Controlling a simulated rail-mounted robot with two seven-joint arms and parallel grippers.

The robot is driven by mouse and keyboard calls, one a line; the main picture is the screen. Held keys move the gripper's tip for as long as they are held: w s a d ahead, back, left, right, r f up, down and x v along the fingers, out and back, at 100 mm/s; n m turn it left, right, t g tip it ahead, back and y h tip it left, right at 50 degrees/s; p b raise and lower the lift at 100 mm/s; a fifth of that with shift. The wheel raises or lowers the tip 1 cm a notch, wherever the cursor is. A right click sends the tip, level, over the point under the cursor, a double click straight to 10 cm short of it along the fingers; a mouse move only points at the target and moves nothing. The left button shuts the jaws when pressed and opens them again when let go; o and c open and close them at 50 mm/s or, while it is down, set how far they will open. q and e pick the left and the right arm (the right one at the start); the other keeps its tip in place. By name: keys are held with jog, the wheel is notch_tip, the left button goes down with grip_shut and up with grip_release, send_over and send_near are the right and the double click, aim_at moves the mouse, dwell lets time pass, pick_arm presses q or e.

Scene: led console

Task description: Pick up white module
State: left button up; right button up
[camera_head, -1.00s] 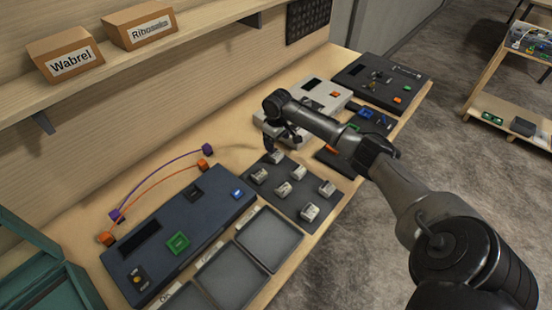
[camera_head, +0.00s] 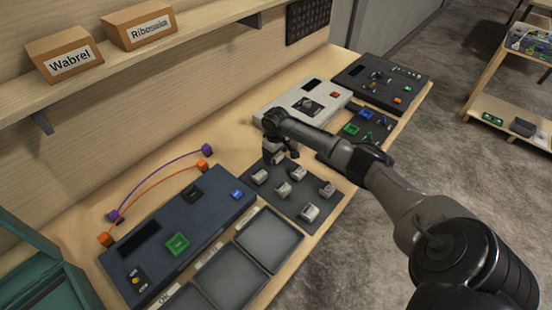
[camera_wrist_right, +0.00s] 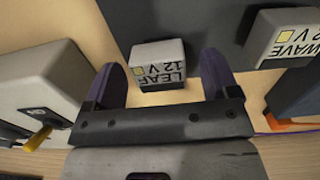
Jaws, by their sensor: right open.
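Several pale whitish modules stand on a dark mat (camera_head: 290,206) in the head view, one of them a white module (camera_head: 283,188) near the mat's middle. My right gripper (camera_head: 275,158) hangs at the mat's far corner, pointing down, and hides what is under it. In the right wrist view, the open gripper (camera_wrist_right: 163,72) has a white module marked LEAF 12 V (camera_wrist_right: 163,68) between and just ahead of its fingertips, with gaps at both sides. A second module, marked WAVE 12 V (camera_wrist_right: 285,38), is to the right. My left gripper is not in view.
A white console (camera_head: 318,95) stands just behind the gripper, and its side is close left in the wrist view. A dark blue console (camera_head: 205,205) and grey trays (camera_head: 268,238) lie in front. A small dark panel (camera_head: 352,130) is at the right.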

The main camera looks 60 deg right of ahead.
jog(key=c, duration=1)
jog(key=shift+r, duration=0.2)
jog(key=shift+c, duration=0.2)
